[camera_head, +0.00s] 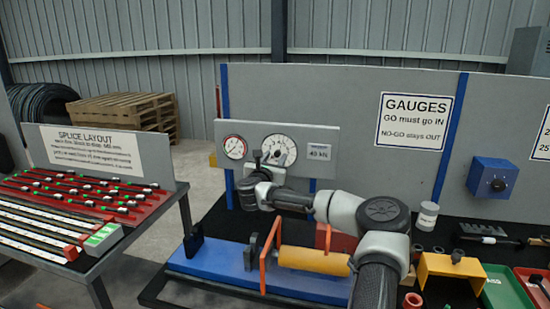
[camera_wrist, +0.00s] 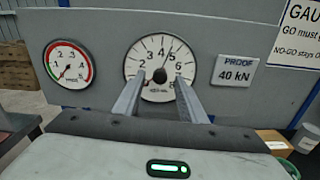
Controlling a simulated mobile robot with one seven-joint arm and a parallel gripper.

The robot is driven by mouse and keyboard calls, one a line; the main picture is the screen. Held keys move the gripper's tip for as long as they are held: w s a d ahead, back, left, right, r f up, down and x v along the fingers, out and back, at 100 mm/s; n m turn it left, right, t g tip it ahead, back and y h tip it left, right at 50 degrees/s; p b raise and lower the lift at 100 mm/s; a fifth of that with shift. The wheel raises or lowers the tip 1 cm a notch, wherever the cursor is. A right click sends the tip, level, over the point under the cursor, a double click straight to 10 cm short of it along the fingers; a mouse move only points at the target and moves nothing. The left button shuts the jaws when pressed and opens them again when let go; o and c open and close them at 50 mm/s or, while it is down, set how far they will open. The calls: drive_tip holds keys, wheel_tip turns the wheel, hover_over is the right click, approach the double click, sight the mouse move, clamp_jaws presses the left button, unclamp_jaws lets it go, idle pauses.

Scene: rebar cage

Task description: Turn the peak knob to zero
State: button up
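The large white dial gauge (camera_head: 283,146) is on a grey panel, with my gripper (camera_head: 264,160) in front of its lower left. In the wrist view the large gauge (camera_wrist: 146,55) fills the upper middle, and its thin dark needle points up and right, between 4 and 5. The dark round peak knob (camera_wrist: 160,75) is at the dial's centre. My gripper (camera_wrist: 160,82) is open, with one finger on each side of the knob. Gaps show between the knob and both fingers. The fingers hide the lower parts of the dial.
A smaller red-rimmed gauge (camera_wrist: 67,63) is to the left. A "PROOF 40 kN" label (camera_wrist: 235,71) is to the right. Below my arm lies a blue test bench (camera_head: 215,260) with an orange cylinder (camera_head: 312,261). A blue box with a knob (camera_head: 492,177) hangs farther right.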

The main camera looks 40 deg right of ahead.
drive_tip(key=shift+w+d, duration=0.1)
drive_tip(key=shift+w, duration=0.05)
drive_tip(key=shift+c, duration=0.3)
clamp_jaws()
drive_tip(key=shift+n, duration=0.3)
